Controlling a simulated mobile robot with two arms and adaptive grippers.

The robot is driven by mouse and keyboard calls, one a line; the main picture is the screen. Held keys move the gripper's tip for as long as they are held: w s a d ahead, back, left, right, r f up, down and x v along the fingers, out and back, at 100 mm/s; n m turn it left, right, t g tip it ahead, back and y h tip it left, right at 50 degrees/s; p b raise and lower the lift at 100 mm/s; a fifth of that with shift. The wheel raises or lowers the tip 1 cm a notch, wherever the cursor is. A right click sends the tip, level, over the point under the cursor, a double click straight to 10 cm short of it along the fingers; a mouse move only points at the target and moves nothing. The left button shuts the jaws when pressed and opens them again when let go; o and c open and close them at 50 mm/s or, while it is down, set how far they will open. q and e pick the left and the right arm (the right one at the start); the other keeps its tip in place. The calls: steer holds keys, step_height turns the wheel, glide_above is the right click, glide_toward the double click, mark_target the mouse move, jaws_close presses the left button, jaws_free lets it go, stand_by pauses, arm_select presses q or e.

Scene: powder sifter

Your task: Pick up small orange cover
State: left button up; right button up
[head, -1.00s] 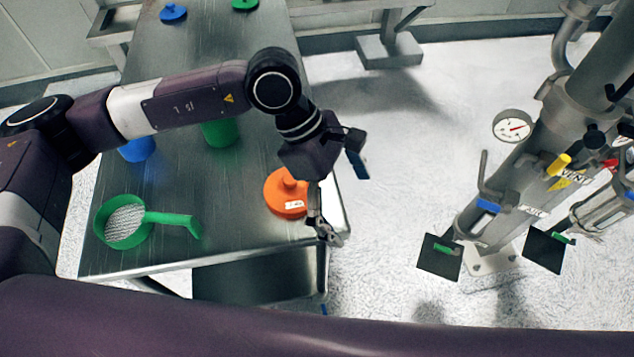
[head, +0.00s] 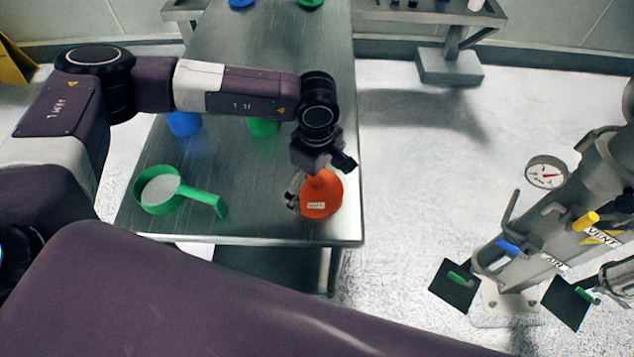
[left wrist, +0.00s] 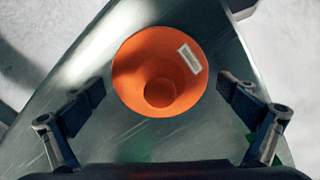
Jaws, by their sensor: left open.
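The small orange cover (head: 320,196) lies on the metal table near its front right corner. It is round, with a raised knob and a white label. In the left wrist view the orange cover (left wrist: 160,72) sits between and slightly beyond the spread fingers. My left gripper (head: 312,182) is over the cover, pointing down, and partly hides it. In the left wrist view my left gripper (left wrist: 163,100) is open, with a finger on each side and nothing held. I cannot tell whether a finger touches the cover. My right gripper is not in view.
A green sieve (head: 160,190) with a handle lies left on the table (head: 250,210). A blue container (head: 183,123) and a green container (head: 263,127) stand behind, partly hidden by my arm. Blue and green lids lie farther back. Piping with a gauge (head: 546,172) stands right.

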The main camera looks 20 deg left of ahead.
arm_select(q)
steer(key=shift+f, duration=0.25)
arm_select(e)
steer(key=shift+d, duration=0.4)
arm_select(q)
steer(key=c, duration=1)
steer(key=shift+r, duration=0.15)
